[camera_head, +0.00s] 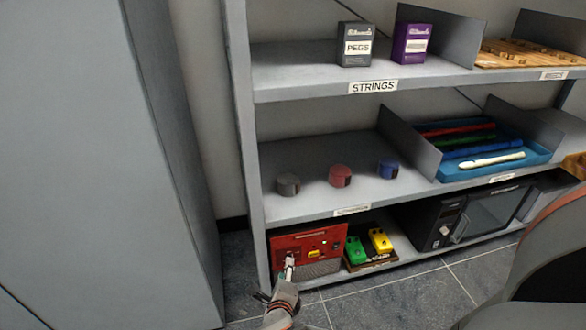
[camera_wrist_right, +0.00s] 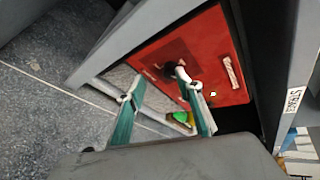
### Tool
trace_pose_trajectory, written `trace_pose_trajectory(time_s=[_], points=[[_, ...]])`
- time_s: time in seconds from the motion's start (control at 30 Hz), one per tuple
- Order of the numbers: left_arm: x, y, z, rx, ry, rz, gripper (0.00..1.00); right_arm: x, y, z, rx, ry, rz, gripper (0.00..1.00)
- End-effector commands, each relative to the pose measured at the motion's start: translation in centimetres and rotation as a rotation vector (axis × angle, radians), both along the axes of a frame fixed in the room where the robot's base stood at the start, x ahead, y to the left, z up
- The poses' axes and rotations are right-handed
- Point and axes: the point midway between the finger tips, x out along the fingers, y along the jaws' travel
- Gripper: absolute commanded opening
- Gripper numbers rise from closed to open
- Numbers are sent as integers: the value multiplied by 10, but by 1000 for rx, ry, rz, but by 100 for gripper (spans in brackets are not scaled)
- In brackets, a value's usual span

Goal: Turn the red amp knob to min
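The red amp (camera_head: 325,240) stands at the left end of the bottom shelf, with a red front and a grey grille. In the right wrist view its red face (camera_wrist_right: 208,48) fills the upper middle, tilted. A dark knob (camera_wrist_right: 173,68) sits on that face, beside the tip of one finger; I cannot tell whether they touch. My right gripper (camera_wrist_right: 155,85) has its fingers spread apart with nothing clearly between them. In the head view the right gripper (camera_head: 289,268) is in front of the amp's lower left and hides part of it. My left gripper is not in view.
Green (camera_head: 355,250) and yellow (camera_head: 380,240) pedals stand right of the amp. A dark amp-like box (camera_head: 440,225) is further right. The shelf above (camera_head: 310,205) is close over the amp. A grey cabinet (camera_head: 110,170) stands left; floor is free in front.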

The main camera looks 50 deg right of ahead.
Motion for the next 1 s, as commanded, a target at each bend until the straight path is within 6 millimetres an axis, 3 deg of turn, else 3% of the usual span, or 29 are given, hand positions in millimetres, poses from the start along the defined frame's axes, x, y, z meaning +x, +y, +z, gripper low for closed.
trace_pose_trajectory(time_s=[0.17, 0.27, 0.37, 0.5, 0.63, 0.77, 0.8, 0.87, 1.0], points=[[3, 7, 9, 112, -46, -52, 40, -9, 62, -44, 578, -96, -94, 35], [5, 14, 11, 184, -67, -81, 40, -15, 113, -55, 967, -179, -205, 35], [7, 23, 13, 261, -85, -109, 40, -14, 161, -44, 1358, -287, -355, 35], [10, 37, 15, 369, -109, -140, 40, -5, 205, 0, 1877, -484, -621, 35], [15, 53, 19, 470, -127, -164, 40, 9, 206, 55, 2316, -731, -911, 35], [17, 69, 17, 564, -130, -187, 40, 14, 168, 92, 2667, -1063, -1226, 35], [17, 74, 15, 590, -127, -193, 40, 12, 149, 95, -2529, 1097, 1217, 35], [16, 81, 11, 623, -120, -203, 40, 5, 120, 93, -2292, 1131, 1177, 35], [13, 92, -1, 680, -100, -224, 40, -23, 57, 63, -1857, 1235, 1093, 35]])
